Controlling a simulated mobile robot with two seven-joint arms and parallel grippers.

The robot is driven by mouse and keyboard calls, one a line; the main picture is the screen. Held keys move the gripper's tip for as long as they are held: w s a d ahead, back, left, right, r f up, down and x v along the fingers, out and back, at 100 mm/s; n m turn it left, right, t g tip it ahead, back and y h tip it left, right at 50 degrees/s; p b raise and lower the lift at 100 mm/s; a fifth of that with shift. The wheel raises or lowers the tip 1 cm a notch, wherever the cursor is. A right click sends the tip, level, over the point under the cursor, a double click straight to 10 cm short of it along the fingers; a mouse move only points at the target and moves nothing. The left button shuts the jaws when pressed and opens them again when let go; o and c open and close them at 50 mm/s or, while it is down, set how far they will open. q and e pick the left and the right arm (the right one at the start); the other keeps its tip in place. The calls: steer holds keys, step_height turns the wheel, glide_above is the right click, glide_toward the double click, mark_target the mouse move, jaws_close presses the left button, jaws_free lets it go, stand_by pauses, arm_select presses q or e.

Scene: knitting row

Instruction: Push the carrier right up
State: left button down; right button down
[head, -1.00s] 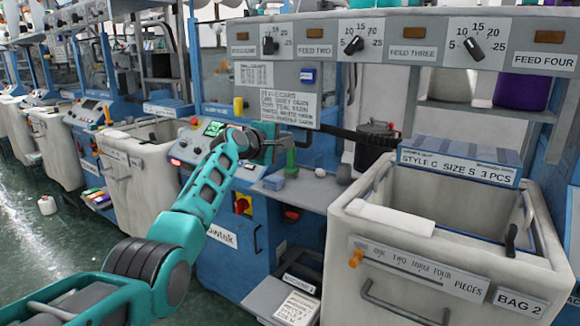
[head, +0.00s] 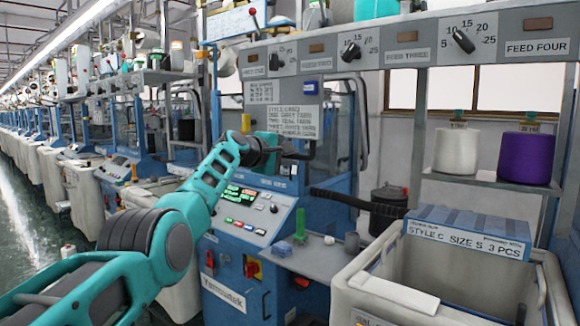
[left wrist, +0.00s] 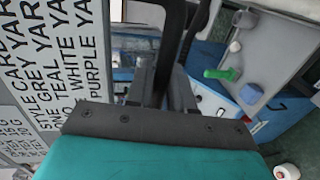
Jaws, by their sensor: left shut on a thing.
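My left gripper (head: 285,152) is at the front of the blue knitting machine (head: 240,250), just below the yarn list sign (head: 285,121). In the left wrist view its fingers (left wrist: 160,88) are closed around a dark upright bar (left wrist: 172,45). The bar's ends are hidden or out of view, and I cannot tell whether it is part of the carrier. No part is plainly marked as the carrier. My right gripper is in neither view.
Below the gripper, a grey shelf (head: 325,262) holds a green item (head: 300,224) and small pieces. A lit control panel (head: 245,205) is at lower left. A large bin (head: 385,292) with a blue label box (head: 470,232) stands right. White (head: 457,151) and purple (head: 527,158) cones sit behind.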

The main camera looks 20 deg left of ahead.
arm_select(q)
steer(key=shift+a+r, duration=0.1)
steer(key=shift+r, duration=0.55)
steer(key=c, duration=1.4)
jaws_free()
steer(key=shift+c, duration=0.2)
steer(key=o, duration=0.3)
steer(key=shift+f, duration=0.15)
steer(key=shift+f, duration=0.15)
steer(key=shift+f, duration=0.1)
steer(key=b+v, duration=0.8)
steer(key=v, duration=0.5)
